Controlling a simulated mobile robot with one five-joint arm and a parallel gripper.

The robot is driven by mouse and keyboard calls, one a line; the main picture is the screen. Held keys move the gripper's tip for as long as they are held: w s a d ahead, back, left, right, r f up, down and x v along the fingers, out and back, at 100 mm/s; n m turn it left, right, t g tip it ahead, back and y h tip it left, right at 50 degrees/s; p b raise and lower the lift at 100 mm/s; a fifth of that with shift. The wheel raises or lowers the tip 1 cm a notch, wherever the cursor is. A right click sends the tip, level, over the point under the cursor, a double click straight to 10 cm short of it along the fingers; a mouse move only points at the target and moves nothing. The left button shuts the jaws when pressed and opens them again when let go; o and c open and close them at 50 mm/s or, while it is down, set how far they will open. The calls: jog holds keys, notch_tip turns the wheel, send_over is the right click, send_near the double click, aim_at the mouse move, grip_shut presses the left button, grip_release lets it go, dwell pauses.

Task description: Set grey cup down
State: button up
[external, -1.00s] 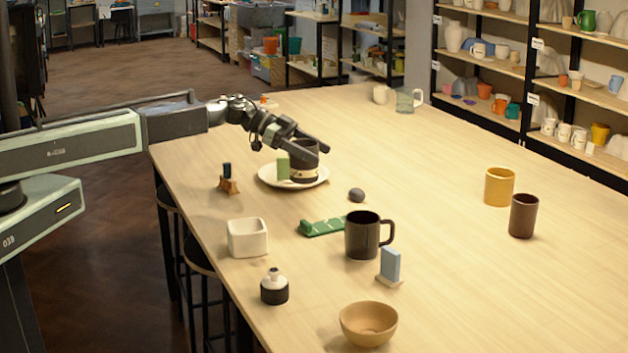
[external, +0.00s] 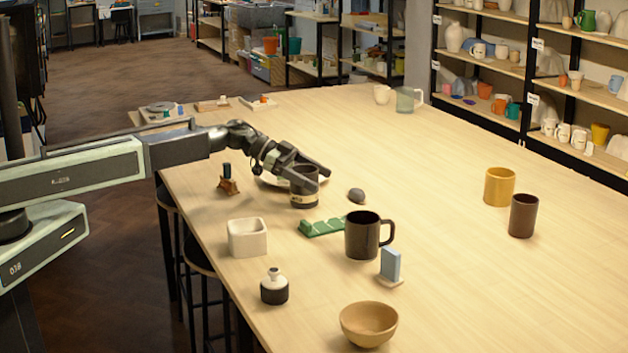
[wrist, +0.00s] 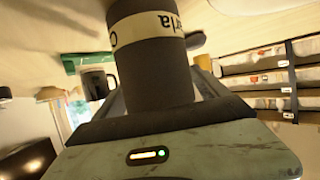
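The grey cup (external: 304,186) is dark, with a cream name band low on its side. It is upright in the external view, in front of the white plate (external: 268,182). My gripper (external: 308,172) has its fingers on either side of the cup and appears shut on it. In the wrist view the cup (wrist: 152,75) fills the middle, its band lettering upside down. The cup's base looks low over the table (external: 440,240); I cannot tell whether it touches. My gripper hides much of the plate.
A dark stone-like lump (external: 356,195) lies right of the cup. A green strip-like object (external: 322,227) and a black mug (external: 362,236) stand nearer the camera. A wooden stand (external: 228,186) is to the left, a white square pot (external: 247,238) in front.

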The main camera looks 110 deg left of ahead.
jog(key=shift+r, duration=0.2)
jog(key=p+v, duration=0.5)
jog(key=v, duration=0.7)
jog(key=shift+d, duration=0.1)
